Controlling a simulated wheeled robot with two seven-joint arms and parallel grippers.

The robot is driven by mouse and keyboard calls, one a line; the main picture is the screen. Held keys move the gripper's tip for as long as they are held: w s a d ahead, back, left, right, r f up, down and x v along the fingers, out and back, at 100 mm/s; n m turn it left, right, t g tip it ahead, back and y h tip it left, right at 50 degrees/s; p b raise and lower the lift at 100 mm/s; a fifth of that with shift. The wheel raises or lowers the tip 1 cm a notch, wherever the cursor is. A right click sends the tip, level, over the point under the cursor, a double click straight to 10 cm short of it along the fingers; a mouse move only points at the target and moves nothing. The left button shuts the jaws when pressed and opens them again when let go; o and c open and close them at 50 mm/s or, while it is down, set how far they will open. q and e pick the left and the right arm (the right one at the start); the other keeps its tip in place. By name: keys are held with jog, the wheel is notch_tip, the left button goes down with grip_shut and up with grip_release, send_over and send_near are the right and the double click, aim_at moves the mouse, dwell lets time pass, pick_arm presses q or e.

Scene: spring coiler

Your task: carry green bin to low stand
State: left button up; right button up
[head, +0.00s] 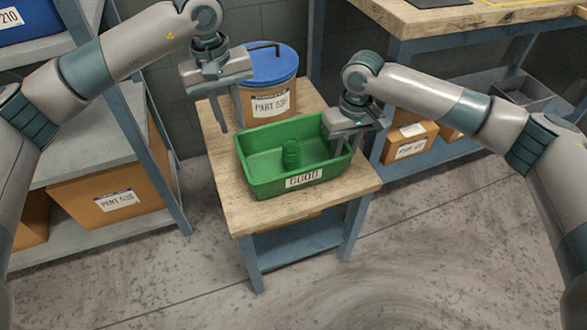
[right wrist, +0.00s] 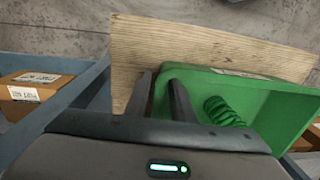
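The green bin (head: 262,179), with a label on its front, stands upright on the wooden-topped low stand (head: 222,170). A green coil spring (head: 291,153) is inside the bin; it also shows in the right wrist view (right wrist: 222,111). My left gripper (head: 227,117) is open and empty, above and beyond the bin's left end, apart from it. My right gripper (head: 345,142) is at the bin's right end. In the right wrist view, its two fingers (right wrist: 163,97) are apart, one outside the bin wall and one inside. Whether either finger touches the wall is unclear.
A blue-lidded drum (head: 268,102) stands on the stand behind the bin. Shelving with a cardboard box (head: 110,190) is at the left. A workbench (head: 470,18) with boxes (head: 409,142) on its lower shelf is at the right. The floor in front is clear.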

jog(key=shift+r, duration=0.1)
notch_tip(320, 180, up, 12)
jog(key=shift+w+d, duration=0.15)
jog(key=shift+d, duration=0.25)
jog(key=shift+f, duration=0.2)
dwell(0.4)
pick_arm(q)
jog(key=a+b, duration=0.1)
jog(key=a, duration=0.4)
pick_arm(e)
jog(key=shift+f, duration=0.45)
pick_arm(q)
jog(key=shift+r, duration=0.1)
